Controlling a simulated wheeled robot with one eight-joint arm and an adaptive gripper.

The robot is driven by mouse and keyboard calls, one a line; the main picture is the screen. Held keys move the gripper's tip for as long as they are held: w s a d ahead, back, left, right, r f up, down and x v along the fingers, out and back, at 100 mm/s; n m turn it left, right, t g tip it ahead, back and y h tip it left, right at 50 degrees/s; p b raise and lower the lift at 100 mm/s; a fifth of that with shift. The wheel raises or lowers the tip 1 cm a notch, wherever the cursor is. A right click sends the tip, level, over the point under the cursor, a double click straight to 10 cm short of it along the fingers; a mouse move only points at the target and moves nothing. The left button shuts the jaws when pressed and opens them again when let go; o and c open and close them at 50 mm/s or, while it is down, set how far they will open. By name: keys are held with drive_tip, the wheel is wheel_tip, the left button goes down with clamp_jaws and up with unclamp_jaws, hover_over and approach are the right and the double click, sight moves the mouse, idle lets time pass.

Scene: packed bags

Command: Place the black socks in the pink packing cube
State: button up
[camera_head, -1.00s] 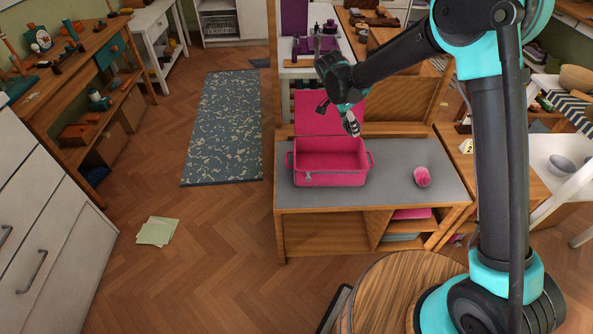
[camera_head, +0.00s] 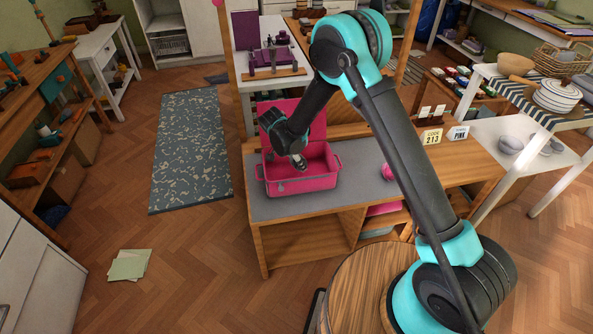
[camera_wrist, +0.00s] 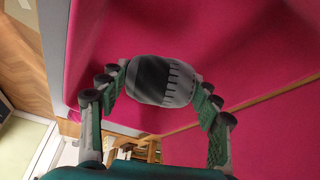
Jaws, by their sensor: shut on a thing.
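The pink packing cube (camera_head: 302,185) stands open on the grey top of a wooden bench, its lid (camera_head: 304,118) upright at the back. My gripper (camera_head: 299,163) points down at the cube's opening. It is shut on the black socks, a rolled dark bundle with a grey patterned band; they show between the fingers in the wrist view (camera_wrist: 160,80). Pink fabric of the cube fills much of the wrist view behind the socks. I cannot tell whether the socks touch the cube's floor. My arm hides part of the bench to the right.
A pink rolled bundle (camera_head: 387,171) lies on the bench right of the cube, partly behind my arm. Sign cards (camera_head: 432,136) stand farther right. The floor at left is mostly open.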

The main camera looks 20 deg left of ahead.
drive_tip(key=shift+f, duration=2.55)
drive_tip(key=o, duration=1.2)
drive_tip(key=shift+f, duration=0.1)
drive_tip(key=shift+c, duration=0.2)
drive_tip(key=v, duration=1.2)
